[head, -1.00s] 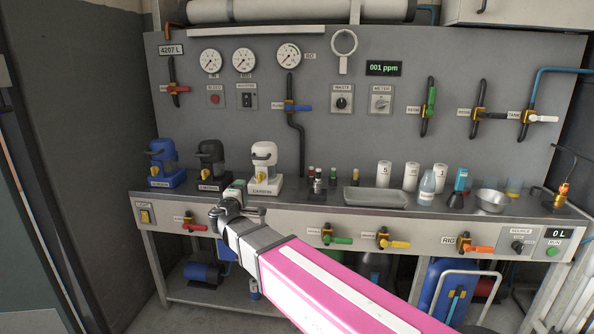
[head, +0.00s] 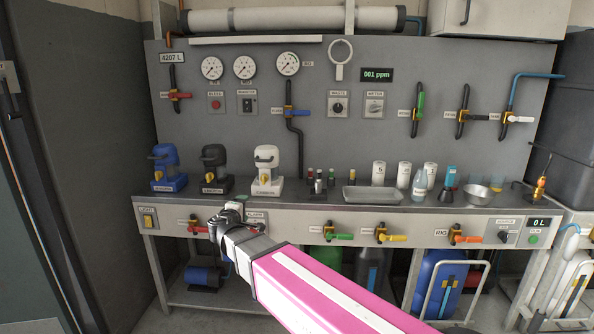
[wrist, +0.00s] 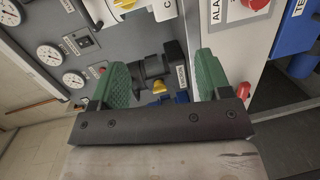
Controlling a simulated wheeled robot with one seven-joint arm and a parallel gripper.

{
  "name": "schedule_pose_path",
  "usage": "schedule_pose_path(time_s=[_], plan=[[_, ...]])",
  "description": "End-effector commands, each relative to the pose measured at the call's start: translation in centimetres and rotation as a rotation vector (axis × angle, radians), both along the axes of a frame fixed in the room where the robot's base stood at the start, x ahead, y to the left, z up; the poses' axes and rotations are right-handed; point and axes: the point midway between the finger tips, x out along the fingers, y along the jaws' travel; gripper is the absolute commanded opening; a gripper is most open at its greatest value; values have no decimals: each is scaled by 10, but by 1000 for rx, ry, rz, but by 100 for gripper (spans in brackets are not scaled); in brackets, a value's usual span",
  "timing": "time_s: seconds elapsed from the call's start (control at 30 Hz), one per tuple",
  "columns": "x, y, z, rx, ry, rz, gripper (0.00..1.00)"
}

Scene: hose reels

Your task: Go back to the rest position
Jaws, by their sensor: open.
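My gripper (wrist: 160,82) shows in the wrist view with its two green fingers spread apart. It is open, with nothing held between the fingers. In the head view my pink and grey arm reaches in from the bottom, and its end (head: 229,218) is in front of the bench's front panel, left of centre. The fingers are hard to make out there. Behind the fingers in the wrist view is a black pump-like unit (wrist: 150,68) with a yellow knob.
The bench (head: 300,208) carries blue, black (head: 214,167) and white units, a metal tray (head: 376,195), bottles and a bowl (head: 478,194). Valve handles stick out of its front panel, including a green one (head: 338,236). Gauges and valves cover the back panel. A blue tank (head: 440,277) stands below.

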Motion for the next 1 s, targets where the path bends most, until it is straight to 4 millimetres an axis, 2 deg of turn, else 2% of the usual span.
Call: schedule_pose_path(time_s=[0.27, 0.47, 0.6, 0.7, 0.8, 1.0], plan=[[9, -80, -43, 113, 139, -160, 71], [2, -170, -95, 269, 310, -357, 71], [-13, -229, -132, 395, 436, -501, 71], [-29, -266, -156, 491, 524, -601, 71], [-48, -298, -178, 592, 612, -696, 71], [-90, -348, -215, 812, 780, -873, 71]])
